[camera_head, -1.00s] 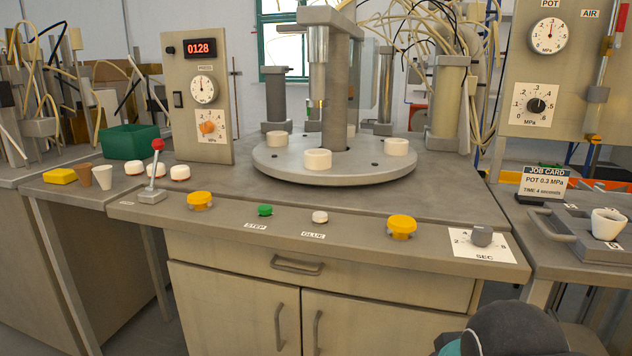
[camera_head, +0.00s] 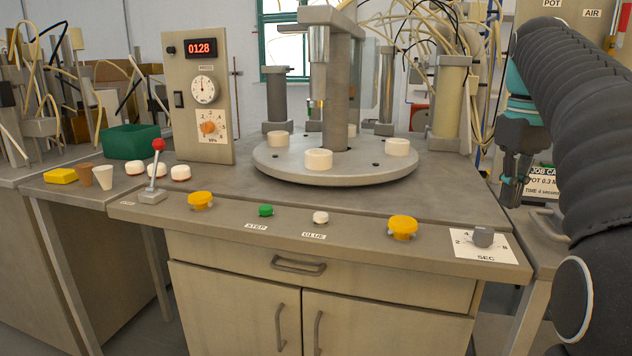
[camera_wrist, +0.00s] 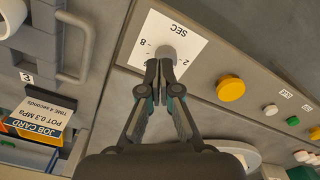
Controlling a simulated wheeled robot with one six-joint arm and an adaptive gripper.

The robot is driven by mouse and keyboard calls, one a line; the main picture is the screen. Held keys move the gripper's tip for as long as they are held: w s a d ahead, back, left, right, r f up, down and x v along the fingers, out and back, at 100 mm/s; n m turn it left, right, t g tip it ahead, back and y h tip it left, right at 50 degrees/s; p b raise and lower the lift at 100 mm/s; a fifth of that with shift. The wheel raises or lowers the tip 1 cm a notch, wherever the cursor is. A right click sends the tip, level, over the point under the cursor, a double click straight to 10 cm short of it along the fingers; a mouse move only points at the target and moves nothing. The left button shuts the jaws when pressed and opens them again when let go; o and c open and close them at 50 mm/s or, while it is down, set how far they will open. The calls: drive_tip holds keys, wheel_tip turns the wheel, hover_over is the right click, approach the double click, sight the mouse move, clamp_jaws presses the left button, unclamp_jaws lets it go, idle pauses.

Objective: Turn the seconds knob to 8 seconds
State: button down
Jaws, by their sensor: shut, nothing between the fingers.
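The seconds knob (camera_head: 483,237) is a small grey knob on a white plate (camera_head: 467,251) marked SEC, at the right end of the console front. The figures 2, 4 and 8 show around it; where its pointer stands I cannot tell. My gripper (camera_head: 512,195) hangs fingers down above and to the right of the knob in the head view. In the wrist view my gripper (camera_wrist: 161,68) has its fingertips together, empty, and they overlap the lower edge of the knob (camera_wrist: 167,52). Contact is not clear; the head view shows them apart.
A yellow button (camera_head: 402,227) sits left of the plate, with white (camera_head: 320,217) and green (camera_head: 265,211) buttons farther left. The job card (camera_head: 542,183), partly behind my arm, reads 4 seconds in the wrist view.

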drive_tip(key=shift+w+d+f+b, duration=0.15)
drive_tip(key=shift+f+b, duration=0.8)
drive_tip(key=shift+f, duration=0.75)
drive_tip(key=shift+d+f+b, duration=0.15)
drive_tip(key=shift+f+b, duration=0.75)
drive_tip(key=shift+f, duration=0.75)
drive_tip(key=shift+s+a+r+p, duration=0.1)
drive_tip(key=shift+s+a+p, duration=0.2)
drive_tip(key=shift+a+p, duration=0.55)
drive_tip(key=shift+a+p, duration=0.55)
drive_tip(key=shift+p, duration=0.4)
drive_tip(key=shift+s, duration=0.1)
drive_tip(key=shift+s+a, duration=0.1)
drive_tip(key=shift+s, duration=0.15)
wheel_tip(320, 180, up, 6)
drive_tip(key=shift+f, duration=0.1)
